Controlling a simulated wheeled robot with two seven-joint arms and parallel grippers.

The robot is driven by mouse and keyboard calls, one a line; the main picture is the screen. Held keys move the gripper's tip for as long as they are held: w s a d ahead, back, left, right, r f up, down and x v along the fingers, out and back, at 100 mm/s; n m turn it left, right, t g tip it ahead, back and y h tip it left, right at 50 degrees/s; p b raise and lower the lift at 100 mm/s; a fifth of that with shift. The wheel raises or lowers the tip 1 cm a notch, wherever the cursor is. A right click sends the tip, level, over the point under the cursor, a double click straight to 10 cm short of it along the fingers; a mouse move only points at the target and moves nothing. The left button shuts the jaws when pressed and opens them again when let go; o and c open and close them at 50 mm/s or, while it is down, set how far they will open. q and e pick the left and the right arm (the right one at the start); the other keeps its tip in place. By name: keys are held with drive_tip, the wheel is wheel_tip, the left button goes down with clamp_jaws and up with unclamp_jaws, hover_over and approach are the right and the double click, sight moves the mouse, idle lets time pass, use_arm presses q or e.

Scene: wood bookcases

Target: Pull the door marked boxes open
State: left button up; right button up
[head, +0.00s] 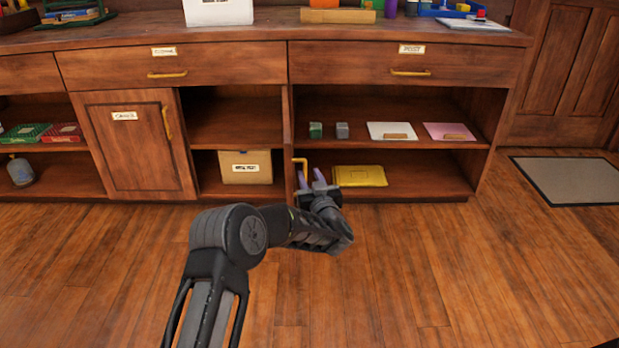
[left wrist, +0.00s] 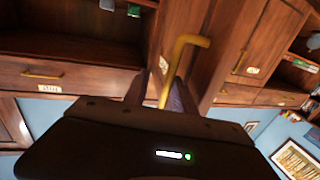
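A wooden door (head: 288,145) stands swung out, nearly edge-on, at the right side of the open middle compartment. Its marking cannot be seen in the head view, so I cannot read whether it says boxes. Its brass handle (head: 300,160) sticks out to the right and also shows in the left wrist view (left wrist: 187,42). My left gripper (head: 311,178) is at the handle, with its two purple-grey fingers apart. My right gripper is not in view.
A labelled carton (head: 246,175) sits in the middle compartment. A closed labelled door (head: 138,155) is to the left. Drawers (head: 405,63) run above. A yellow parcel (head: 360,176) lies on the lower right shelf. The wooden floor (head: 450,270) in front is clear.

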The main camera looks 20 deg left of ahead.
use_arm(q)
drive_tip(key=shift+d, duration=0.1)
drive_tip(key=p+v, duration=0.3)
drive_tip(key=v, duration=0.4)
drive_tip(key=shift+s, duration=0.35)
drive_tip(key=shift+d, duration=0.2)
